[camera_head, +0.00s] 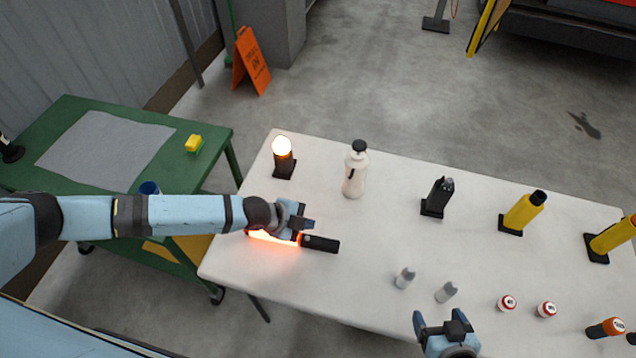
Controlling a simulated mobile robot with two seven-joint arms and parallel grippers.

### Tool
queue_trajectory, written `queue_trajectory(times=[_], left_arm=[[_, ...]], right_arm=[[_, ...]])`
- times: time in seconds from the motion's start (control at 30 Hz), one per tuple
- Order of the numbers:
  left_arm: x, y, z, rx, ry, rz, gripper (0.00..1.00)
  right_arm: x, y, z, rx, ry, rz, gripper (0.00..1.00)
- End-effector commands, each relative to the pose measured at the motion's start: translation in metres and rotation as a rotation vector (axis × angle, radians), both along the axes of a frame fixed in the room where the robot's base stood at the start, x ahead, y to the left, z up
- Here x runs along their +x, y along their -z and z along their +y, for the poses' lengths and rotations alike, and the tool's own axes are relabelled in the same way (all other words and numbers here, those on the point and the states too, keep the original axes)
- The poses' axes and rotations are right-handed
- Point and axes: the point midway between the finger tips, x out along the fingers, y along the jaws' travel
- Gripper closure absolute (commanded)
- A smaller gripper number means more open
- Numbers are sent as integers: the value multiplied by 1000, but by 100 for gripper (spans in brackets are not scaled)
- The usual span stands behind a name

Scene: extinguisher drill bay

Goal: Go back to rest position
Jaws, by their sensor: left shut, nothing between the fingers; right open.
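My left gripper (297,222) is shut and empty. It hangs over the left part of the white table (230,262), just above a glowing orange wand with a black handle (321,244); I cannot tell whether it touches the wand. My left arm reaches in across the green cart from the left. My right gripper (442,326) is open and empty at the table's front edge, below two small grey cylinders (405,278).
A lit lamp on a black base (283,160), a white bottle (355,172), a black holder (437,197) and yellow cylinders (523,212) stand along the table's back. Red-and-white caps (507,303) sit front right. A green cart (208,133) stands left. The table's middle is clear.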

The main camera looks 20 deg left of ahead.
Motion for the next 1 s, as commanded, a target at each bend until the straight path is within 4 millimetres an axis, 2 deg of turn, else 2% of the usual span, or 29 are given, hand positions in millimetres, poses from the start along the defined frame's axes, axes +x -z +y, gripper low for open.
queue_trajectory(times=[0.27, 0.37, 0.53, 0.6, 0.7, 0.77, 0.87, 1.0], left_arm=[[-1, 0, -1, -3, -1, 2, 100], [-15, -2, -25, -63, -21, 21, 100], [-47, -19, -80, -247, -125, 70, 100], [-58, -29, -95, -331, -195, 95, 100], [-71, -41, -105, -439, -315, 129, 100], [-77, -47, -103, -496, -397, 150, 100], [-87, -50, -89, -574, -549, 182, 100], [-108, -44, -48, -643, -785, 217, 100]], right_arm=[[0, 2, -3, -9, 3, -4, 19], [-1, 6, -9, -13, 17, -4, 19], [-1, 6, -8, -12, 18, -1, 19], [-1, 6, -8, -11, 17, -1, 19], [-1, 5, -7, -10, 16, -2, 19], [-1, 5, -7, -9, 16, -2, 19], [-1, 4, -6, -9, 16, -3, 19], [-1, 3, -6, -7, 15, -4, 19]])
